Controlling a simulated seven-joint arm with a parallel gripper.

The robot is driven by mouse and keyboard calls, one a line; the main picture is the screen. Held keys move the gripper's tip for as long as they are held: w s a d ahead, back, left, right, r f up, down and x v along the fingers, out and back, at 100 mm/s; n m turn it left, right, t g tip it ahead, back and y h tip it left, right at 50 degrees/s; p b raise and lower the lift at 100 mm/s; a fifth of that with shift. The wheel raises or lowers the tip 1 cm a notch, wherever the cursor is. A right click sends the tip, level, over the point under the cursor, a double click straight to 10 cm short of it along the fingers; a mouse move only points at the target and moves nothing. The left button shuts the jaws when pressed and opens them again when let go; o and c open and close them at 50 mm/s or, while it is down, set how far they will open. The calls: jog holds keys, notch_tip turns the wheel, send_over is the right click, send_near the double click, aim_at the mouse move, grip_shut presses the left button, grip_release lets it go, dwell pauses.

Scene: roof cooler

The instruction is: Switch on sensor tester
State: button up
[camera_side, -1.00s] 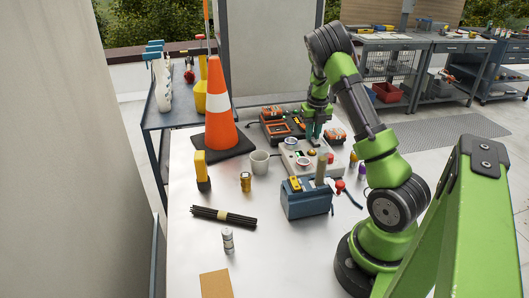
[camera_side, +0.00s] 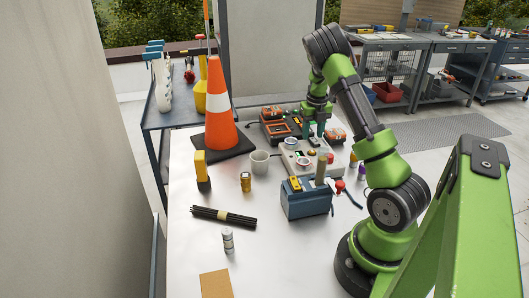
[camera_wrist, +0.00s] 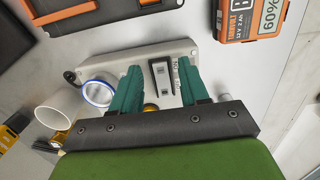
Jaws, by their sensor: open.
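The sensor tester appears to be the light grey box (camera_side: 292,160) on the table, with round dials and coloured knobs on its top. In the wrist view its pale panel (camera_wrist: 190,52) fills the middle, with a blue-rimmed dial (camera_wrist: 98,93) at left. A black and silver rocker-like switch (camera_wrist: 162,76) sits on the panel between my fingers. My gripper (camera_side: 316,133) is over the box; in the wrist view its two green fingers (camera_wrist: 160,88) stand apart on either side of the switch, with nothing gripped. Part of the panel is hidden behind the fingers and the gripper body.
An orange battery (camera_wrist: 247,20) and a black-orange charger (camera_side: 277,129) lie behind the box. A white mug (camera_side: 260,162), a blue toolbox-like case (camera_side: 306,203) and a traffic cone (camera_side: 219,115) stand nearby.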

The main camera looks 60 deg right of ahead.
aim_at(313, 139)
notch_tip(313, 139, up, 16)
jog(key=shift+s+a+r, duration=0.25)
jog(key=shift+s+a, duration=0.1)
